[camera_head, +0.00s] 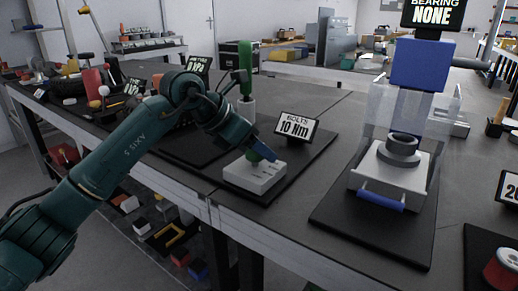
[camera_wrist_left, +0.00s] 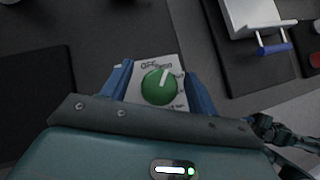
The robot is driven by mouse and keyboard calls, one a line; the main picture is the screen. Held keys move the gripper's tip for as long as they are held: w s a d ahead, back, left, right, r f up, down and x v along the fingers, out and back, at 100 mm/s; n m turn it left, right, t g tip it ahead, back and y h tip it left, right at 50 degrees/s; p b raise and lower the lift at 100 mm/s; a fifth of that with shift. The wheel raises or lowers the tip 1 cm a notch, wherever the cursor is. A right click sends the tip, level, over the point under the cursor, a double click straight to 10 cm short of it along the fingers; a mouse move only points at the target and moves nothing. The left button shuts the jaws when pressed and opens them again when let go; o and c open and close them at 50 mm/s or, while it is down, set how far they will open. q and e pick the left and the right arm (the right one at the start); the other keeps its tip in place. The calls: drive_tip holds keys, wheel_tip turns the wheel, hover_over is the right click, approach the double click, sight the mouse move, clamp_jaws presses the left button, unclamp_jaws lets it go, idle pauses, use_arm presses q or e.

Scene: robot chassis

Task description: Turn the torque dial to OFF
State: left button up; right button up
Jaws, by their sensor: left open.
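The torque dial is a round green knob (camera_wrist_left: 160,87) with a white pointer line, on a white box (camera_head: 255,178) on a dark mat. In the left wrist view the pointer is tilted up and slightly right, and the label OFF is printed up and left of the knob. My left gripper (camera_head: 262,153) is over the box. In the left wrist view its blue fingers (camera_wrist_left: 160,88) stand apart on both sides of the knob, with gaps showing. In the head view the fingers hide most of the knob.
A sign reading BOLTS 10 Nm (camera_head: 296,127) stands just behind the box. A green-handled tool (camera_head: 245,70) stands upright behind it. A press with a blue block (camera_head: 421,64) and blue handle (camera_head: 381,201) is to the right. Bare bench lies between the mats.

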use_arm(q)
drive_tip(key=c, duration=1)
